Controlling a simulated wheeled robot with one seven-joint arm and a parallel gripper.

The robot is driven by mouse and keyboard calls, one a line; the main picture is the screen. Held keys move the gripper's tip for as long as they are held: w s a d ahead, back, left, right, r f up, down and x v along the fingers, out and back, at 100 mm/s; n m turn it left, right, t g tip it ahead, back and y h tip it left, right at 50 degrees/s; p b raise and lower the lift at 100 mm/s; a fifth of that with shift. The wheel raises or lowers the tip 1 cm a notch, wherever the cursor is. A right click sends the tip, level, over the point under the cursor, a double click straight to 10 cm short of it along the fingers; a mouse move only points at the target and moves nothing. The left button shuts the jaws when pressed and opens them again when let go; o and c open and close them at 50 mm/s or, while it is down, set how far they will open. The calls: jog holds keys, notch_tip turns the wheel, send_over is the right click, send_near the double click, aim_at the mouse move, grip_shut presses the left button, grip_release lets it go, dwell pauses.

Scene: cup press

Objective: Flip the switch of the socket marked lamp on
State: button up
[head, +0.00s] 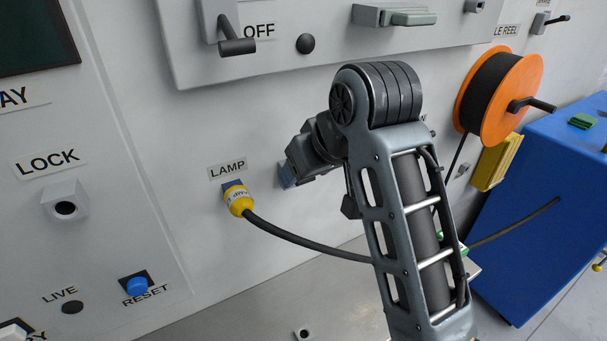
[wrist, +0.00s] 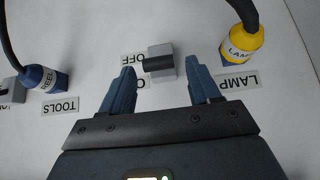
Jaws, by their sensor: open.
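The lamp switch (wrist: 162,62) is a grey block with a dark lever, between my fingertips in the wrist view. Its lever points to the side marked OFF (wrist: 132,59); a second label below is mostly hidden by a finger. My gripper (wrist: 160,80) is open, one blue finger on each side of the switch; contact cannot be told. In the head view my gripper (head: 287,174) is close to the wall, and my arm hides the switch. The yellow lamp plug (head: 238,199) sits in its blue socket under the LAMP label (head: 227,169); the plug (wrist: 243,45) also shows at upper right in the wrist view.
A black cable runs from the lamp plug behind my arm. A blue reel plug (wrist: 42,78) by the TOOLS label (wrist: 61,106) is at left in the wrist view. An orange cable reel (head: 500,97) and blue cabinet (head: 540,210) stand at right. A raised panel (head: 320,58) juts above.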

jog(key=v, duration=0.5)
jog(key=s+d+f+m+t, duration=0.1)
jog(key=s+d+f, duration=0.2)
jog(key=f, duration=0.5)
jog(key=s+d+f+m+t, duration=0.1)
jog(key=s+d+f+m, duration=0.15)
jog(key=f, duration=0.55)
jog(key=s+d+f+m+t+h, duration=0.1)
jog(key=s+d+f, duration=0.2)
jog(key=s+d, duration=0.15)
jog(key=s+d+f+t, duration=0.2)
jog(key=s+d+f, duration=0.15)
jog(key=s, duration=0.25)
jog(key=s+d+m+t+h, duration=0.2)
jog(key=s+d, duration=0.3)
jog(key=s, duration=0.8)
jog(key=s+d+r, duration=0.2)
jog(key=s+r, duration=0.2)
jog(key=s, duration=0.2)
jog(key=s+d+r+t+h, duration=0.1)
jog(key=s+d+r, duration=0.1)
jog(key=s+r, duration=0.2)
jog(key=s+b, duration=0.1)
jog(key=s, duration=0.2)
jog(key=shift+t, duration=0.3)
